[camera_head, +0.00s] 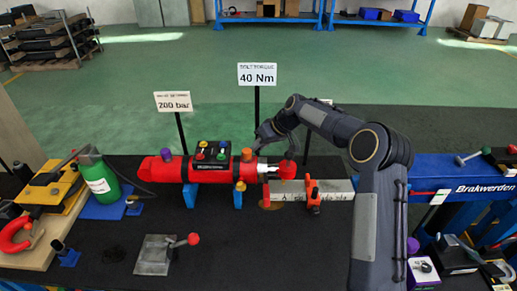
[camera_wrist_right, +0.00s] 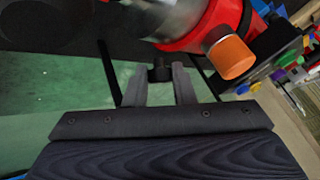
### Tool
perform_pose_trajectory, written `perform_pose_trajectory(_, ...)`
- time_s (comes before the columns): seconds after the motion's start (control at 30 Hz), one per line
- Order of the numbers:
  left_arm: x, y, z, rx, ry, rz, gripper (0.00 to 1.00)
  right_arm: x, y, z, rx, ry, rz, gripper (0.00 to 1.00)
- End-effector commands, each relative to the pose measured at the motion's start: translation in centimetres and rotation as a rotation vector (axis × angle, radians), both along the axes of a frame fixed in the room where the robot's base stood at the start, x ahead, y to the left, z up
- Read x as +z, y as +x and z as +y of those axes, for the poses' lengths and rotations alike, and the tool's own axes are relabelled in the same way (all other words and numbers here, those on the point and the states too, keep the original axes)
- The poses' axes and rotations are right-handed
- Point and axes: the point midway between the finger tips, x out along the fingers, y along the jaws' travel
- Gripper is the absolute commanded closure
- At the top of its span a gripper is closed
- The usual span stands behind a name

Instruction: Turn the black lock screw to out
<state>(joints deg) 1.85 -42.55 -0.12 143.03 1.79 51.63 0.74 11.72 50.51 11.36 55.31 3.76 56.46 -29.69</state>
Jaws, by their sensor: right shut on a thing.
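The red cylinder (camera_head: 215,168) lies across the dark bench in the head view, with a purple cap, an orange cap (camera_head: 247,155) and a black block of coloured knobs on top. My right gripper (camera_head: 263,146) reaches its right end from behind. In the right wrist view, my right gripper (camera_wrist_right: 160,80) has its grey fingers on either side of the small black lock screw (camera_wrist_right: 159,70) and is shut on it. The screw sits beside the silver and red cylinder end. The fingers hide part of the screw; its marking cannot be read. My left gripper is not in view.
Signs reading 200 bar (camera_head: 173,101) and 40 Nm (camera_head: 257,74) stand behind the cylinder. A green bottle (camera_head: 98,176) stands left. A plate with a red-knobbed lever (camera_head: 156,254) lies in front. A blue Brakwerden beam (camera_head: 460,180) is right of my arm.

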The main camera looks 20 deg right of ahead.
Motion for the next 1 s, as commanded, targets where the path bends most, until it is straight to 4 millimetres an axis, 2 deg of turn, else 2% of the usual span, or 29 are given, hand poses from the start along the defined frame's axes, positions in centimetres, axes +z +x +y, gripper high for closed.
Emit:
perform_pose_trajectory(0.17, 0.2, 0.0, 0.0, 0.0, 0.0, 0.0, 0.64, -0.1, 0.2, -0.3, 0.141, 0.083, -0.023, 1.0)
perform_pose_trajectory(0.5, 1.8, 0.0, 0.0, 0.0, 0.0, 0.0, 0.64, -0.1, 0.4, -0.5, 0.373, 0.207, -0.059, 1.0)
perform_pose_trajectory(1.0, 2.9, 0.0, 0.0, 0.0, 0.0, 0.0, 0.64, -0.4, 0.5, -0.5, 0.5, 0.272, -0.079, 1.0)
